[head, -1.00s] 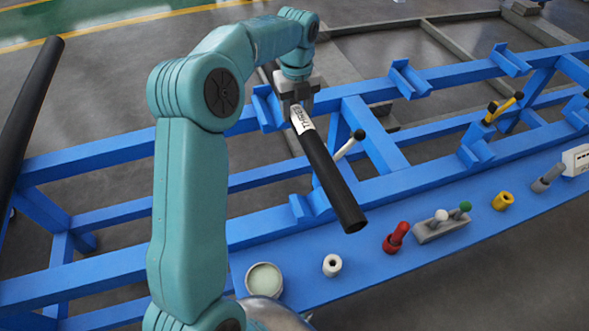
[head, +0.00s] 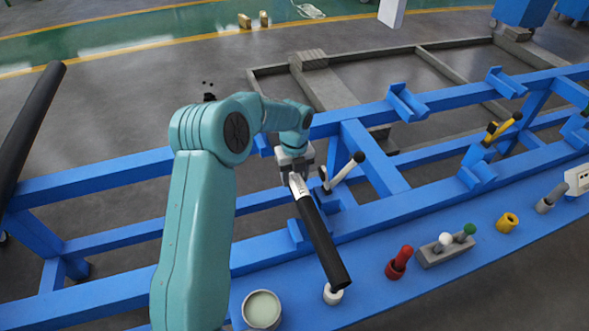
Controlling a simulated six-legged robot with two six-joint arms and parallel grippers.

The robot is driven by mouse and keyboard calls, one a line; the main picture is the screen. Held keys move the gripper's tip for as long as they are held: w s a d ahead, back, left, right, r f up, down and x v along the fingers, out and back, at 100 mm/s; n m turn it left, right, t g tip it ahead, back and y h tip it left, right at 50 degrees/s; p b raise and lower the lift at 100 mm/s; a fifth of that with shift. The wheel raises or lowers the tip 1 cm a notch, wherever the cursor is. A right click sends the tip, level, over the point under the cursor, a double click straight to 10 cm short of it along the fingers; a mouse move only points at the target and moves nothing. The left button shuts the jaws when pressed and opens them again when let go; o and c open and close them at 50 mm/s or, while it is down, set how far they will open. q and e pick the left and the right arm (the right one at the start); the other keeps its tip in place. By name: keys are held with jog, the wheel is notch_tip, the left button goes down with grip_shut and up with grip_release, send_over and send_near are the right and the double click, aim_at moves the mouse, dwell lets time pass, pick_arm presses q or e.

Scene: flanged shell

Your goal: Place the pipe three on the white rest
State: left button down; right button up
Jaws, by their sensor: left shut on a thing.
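Pipe three is a black pipe (head: 322,245) with a white label at its upper end. My left gripper (head: 297,180) is shut on that labelled end. The pipe slants down to the right, and its open lower end appears in front of a small white fitting (head: 333,296), partly covering it. I cannot tell whether they touch. A white lever (head: 345,171) with a black ball stands just right of the gripper, by a blue cradle (head: 298,234) on the blue frame, which may be the white rest. The pipe and gripper partly hide this cradle. My right gripper is not in view.
A long black pipe (head: 30,125) lies at the far left. A pale round pot (head: 262,309), a red fitting (head: 400,262), a grey block with white and green knobs (head: 447,250) and a yellow ring (head: 507,222) stand along the front shelf. A yellow lever (head: 503,127) is farther right.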

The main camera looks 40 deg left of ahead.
aim_at(295, 184)
pick_arm(q)
jog(key=shift+f, duration=1.8)
jog(key=shift+c, duration=2.4)
grip_release()
jog(key=shift+f, duration=0.1)
notch_tip(295, 184, up, 12)
jog(key=shift+r+p, duration=0.1)
jog(key=shift+p, duration=0.4)
